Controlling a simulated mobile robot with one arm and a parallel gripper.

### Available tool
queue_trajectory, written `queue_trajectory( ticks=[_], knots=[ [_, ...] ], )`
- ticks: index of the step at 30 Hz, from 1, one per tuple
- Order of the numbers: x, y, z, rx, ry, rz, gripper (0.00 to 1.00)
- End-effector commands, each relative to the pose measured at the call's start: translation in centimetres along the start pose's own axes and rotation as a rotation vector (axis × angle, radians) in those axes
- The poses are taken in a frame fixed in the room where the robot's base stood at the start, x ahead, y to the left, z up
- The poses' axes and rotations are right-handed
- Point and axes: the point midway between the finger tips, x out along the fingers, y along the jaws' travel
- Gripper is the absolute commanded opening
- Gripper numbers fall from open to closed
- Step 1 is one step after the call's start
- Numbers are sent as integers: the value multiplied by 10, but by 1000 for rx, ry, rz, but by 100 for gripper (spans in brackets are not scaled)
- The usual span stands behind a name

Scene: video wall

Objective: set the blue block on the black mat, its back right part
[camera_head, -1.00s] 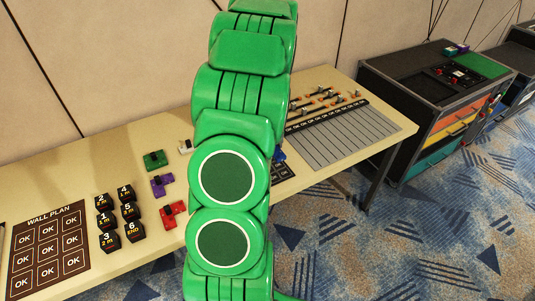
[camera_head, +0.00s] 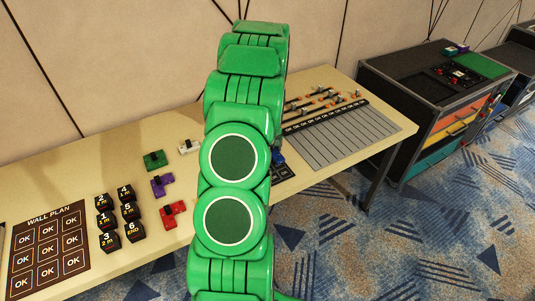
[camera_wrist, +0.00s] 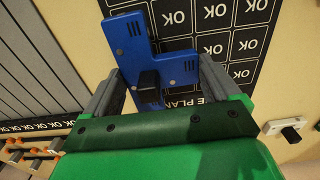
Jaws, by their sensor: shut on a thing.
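The blue block (camera_wrist: 152,50) is a flat, stepped piece with a black knob. In the wrist view my gripper (camera_wrist: 158,76) is shut on it, with a grey finger at either side. The black mat (camera_wrist: 242,42), with OK squares and a partly covered title, shows behind and right of the block. I cannot tell whether the block touches it. In the head view my green arm hides the gripper and most of the mat; a small part of the mat (camera_head: 286,171) and a bit of the blue block (camera_head: 278,158) show at the arm's right edge.
A white block (camera_head: 189,146), green block (camera_head: 154,160), purple block (camera_head: 161,184) and red block (camera_head: 172,214) stand left of my arm. Several black numbered blocks (camera_head: 109,220) and a brown wall plan (camera_head: 50,279) lie farther left. A grey striped panel (camera_head: 337,140) lies right of the mat.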

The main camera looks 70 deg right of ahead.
Motion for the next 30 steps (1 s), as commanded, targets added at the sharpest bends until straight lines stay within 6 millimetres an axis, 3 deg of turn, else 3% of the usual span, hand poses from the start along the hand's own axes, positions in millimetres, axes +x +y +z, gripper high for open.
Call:
queue_trajectory(
  ticks=[5, 17, 18, 19, 30],
  knots=[
    [21, 0, 1, 0, -2, -1, 48],
    [25, -1, 1, 0, -2, -2, 48],
    [24, 0, 1, 0, -2, -2, 94],
    [24, 0, 1, 0, -2, -1, 99],
    [21, 0, 1, 0, -1, -1, 100]
  ],
)
